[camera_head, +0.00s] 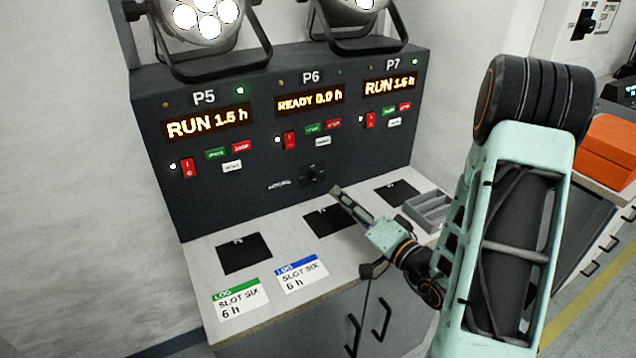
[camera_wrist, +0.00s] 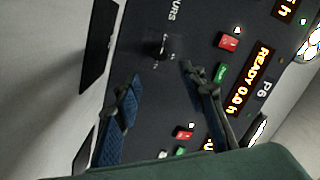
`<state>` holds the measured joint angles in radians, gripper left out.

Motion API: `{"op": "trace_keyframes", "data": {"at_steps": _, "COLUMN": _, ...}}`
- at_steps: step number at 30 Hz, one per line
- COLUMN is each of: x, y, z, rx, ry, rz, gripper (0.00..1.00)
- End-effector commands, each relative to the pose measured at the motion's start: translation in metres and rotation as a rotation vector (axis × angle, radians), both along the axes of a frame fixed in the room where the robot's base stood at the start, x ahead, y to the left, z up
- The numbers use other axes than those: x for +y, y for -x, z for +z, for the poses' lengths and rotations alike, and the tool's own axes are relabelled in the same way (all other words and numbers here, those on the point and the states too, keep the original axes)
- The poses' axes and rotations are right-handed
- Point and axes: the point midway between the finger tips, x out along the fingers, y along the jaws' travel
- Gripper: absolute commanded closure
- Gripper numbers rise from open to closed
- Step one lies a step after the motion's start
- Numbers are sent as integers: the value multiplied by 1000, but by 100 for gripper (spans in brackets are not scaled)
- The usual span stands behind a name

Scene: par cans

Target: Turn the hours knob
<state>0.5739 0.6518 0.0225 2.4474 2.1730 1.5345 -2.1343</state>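The black hours knob (camera_head: 313,175) is on the lower front of the dark panel (camera_head: 235,190), below the P6 controls. The P6 display (camera_head: 310,100) reads READY 0.0 h. In the wrist view the knob (camera_wrist: 163,46) stands out ahead of my gripper (camera_wrist: 159,76), with part of the label "URS" beside it. My gripper (camera_head: 347,204) is open, its two fingers apart and nothing between them. The fingertips look short of the knob, lined up roughly either side of it. In the head view they are just below and right of it.
The P5 display (camera_head: 207,123) and P7 display (camera_head: 390,85) read RUN, about 1.5 h. A grey tray (camera_head: 428,208) sits right of the gripper. Lamps stand atop the panel.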

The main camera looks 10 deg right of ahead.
Motion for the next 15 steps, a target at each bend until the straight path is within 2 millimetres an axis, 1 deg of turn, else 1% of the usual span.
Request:
{"op": "trace_keyframes", "data": {"at_steps": 9, "x": 26, "y": -54, "z": 1, "rx": -1, "ry": 0, "rz": 6, "gripper": 62}}
{"op": "trace_keyframes", "data": {"at_steps": 15, "x": 36, "y": -79, "z": 1, "rx": -2, "ry": -1, "rz": 4, "gripper": 62}}
